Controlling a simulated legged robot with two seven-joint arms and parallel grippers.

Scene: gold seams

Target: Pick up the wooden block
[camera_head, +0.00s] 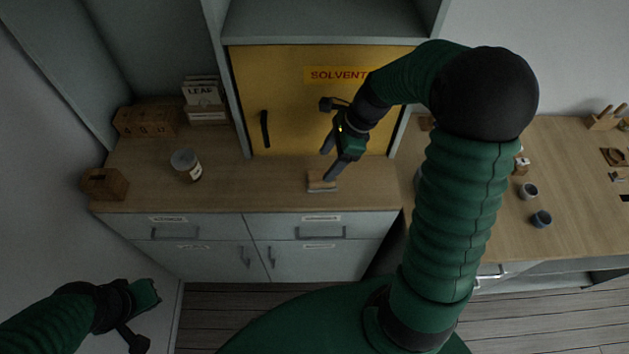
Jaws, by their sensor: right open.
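A small wooden block (318,184) with a pale grey lower edge lies on the wooden counter near its front edge, in front of the yellow cabinet door. My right gripper (330,165) is open, with its two dark fingers pointing down just above the block. One fingertip overlaps the block's upper right in the picture; I cannot tell whether it touches. Nothing shows between the fingers. My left gripper (146,294) is at the lower left, away from the counter, and its opening is not clear.
A yellow door (285,90) labelled SOLVENT stands behind the block. A lidded jar (186,165), a wooden box with holes (104,184) and a wooden case (148,120) are on the left. Small cups (541,219) stand on the right counter. The counter around the block is clear.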

